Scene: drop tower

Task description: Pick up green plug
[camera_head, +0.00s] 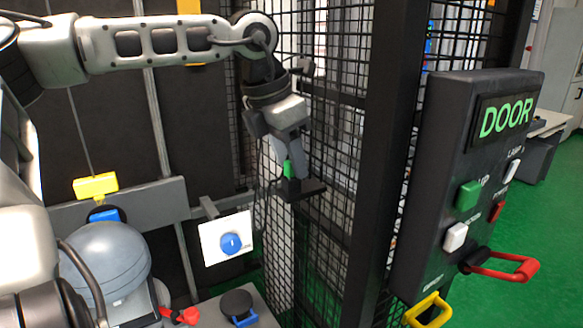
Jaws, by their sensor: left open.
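My left gripper (294,182) hangs down from the arm that comes in from the left, in front of the black wire mesh. It is open. A small green piece (288,169), likely the green plug, shows right at its fingers, beside a black part. The fingers hide some of it, and I cannot tell whether they touch it. My right gripper is not in view.
A dark DOOR panel (470,150) with a green button (468,195), a white button (455,237), and red (515,268) and yellow (430,310) handles stands at right. A white plate with a blue knob (231,243) is below left of the gripper. Black mesh (330,130) is close behind.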

